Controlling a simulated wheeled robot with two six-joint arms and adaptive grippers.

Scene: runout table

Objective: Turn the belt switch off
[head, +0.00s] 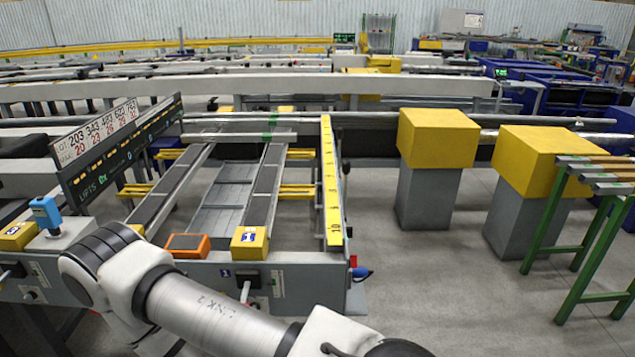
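A dark switch box (251,278) with a pale lever pointing down sits on the grey front panel of the runout table (310,285), below a yellow block. A small label is beside it, too small to read. A second dark switch (12,270) is on the panel at the far left, partly cut off by the picture edge. I cannot tell from the picture which one is the belt switch, nor its on or off state. One of my arms crosses the lower middle in front of the panel and hides part of it. Neither gripper shows.
An orange-framed device (187,245), a yellow block (249,242) and a blue device (46,213) stand on the table's front ledge. A blue and red fitting (359,270) sticks out at its right corner. Yellow-topped blocks (438,138) and a green stand (575,235) are right; floor between is clear.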

